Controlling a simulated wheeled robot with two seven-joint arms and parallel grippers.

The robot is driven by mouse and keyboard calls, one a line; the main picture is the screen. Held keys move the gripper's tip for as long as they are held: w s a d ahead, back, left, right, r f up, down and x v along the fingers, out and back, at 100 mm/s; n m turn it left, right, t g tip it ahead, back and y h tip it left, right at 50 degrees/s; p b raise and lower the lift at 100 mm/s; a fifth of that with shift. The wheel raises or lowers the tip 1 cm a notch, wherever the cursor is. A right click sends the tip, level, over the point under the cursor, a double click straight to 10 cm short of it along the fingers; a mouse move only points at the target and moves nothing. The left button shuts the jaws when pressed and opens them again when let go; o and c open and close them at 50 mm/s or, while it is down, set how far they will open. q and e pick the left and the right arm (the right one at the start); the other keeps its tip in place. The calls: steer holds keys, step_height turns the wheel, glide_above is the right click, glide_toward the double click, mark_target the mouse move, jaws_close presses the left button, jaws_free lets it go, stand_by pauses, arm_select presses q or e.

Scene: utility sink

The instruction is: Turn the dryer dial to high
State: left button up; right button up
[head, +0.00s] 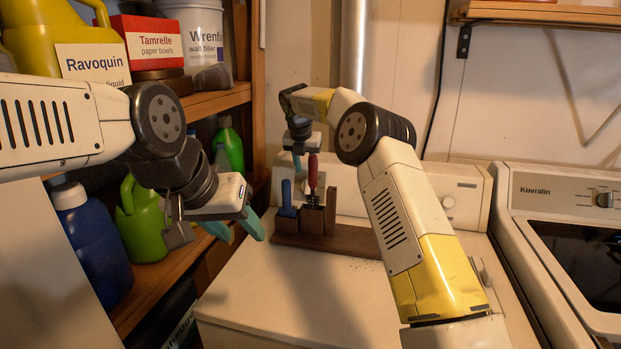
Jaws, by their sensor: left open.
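Two machines stand side by side, and I cannot tell for sure which is the dryer. My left gripper (236,228) is open and empty, left of the middle machine and far from both dials. My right gripper (298,160) points down near the back panel's left end; its fingers are small and partly hidden.
A wooden holder (345,240) with blue- and red-handled tools stands on the middle machine's top. Shelves with bottles, boxes and a white tub (195,30) fill the left side. My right arm crosses in front of the middle machine's panel. The middle machine's front top is clear.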

mark_target(307, 182)
steer(key=x, duration=0.5)
steer(key=shift+s+d, duration=0.1)
jaws_close()
